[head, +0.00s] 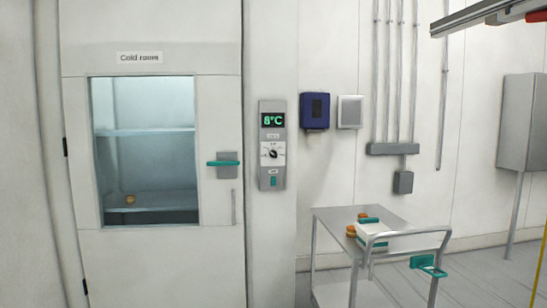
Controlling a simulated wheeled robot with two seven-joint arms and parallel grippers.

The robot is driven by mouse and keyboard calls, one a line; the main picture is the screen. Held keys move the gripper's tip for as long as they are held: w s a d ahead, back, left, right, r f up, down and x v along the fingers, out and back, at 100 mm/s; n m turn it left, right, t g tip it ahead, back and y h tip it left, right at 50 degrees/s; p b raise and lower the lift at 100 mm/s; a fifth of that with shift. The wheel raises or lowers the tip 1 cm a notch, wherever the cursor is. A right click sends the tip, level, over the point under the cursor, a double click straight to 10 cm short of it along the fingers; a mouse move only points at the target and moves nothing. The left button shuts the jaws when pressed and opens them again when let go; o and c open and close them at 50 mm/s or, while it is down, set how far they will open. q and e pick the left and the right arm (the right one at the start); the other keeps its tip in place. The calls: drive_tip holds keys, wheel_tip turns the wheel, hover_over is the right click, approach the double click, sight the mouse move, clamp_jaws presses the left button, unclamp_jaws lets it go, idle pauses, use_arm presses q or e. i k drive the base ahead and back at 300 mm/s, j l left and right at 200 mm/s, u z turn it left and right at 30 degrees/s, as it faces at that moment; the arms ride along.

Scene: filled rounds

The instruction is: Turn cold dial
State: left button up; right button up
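The cold dial (273,153) is a dark knob on a white scale, set in a grey control panel (264,181) on the wall to the right of the cold room door. The display (273,120) above the dial reads 8°C in green. Neither of my grippers is in view.
A metal cart (330,215) with a teal-handled rail stands at the lower right, carrying a white box (372,235) and small orange-brown items. A blue box (314,111) hangs right of the panel. An orange-brown item (130,199) lies behind the window. The wall before the panel is unobstructed.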

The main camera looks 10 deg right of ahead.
sight(272, 154)
drive_tip(key=i+j, duration=0.15)
drive_tip(key=i, duration=0.4)
drive_tip(key=i+j, duration=0.15)
drive_tip(key=i, duration=0.35)
drive_tip(key=l+z, duration=0.05)
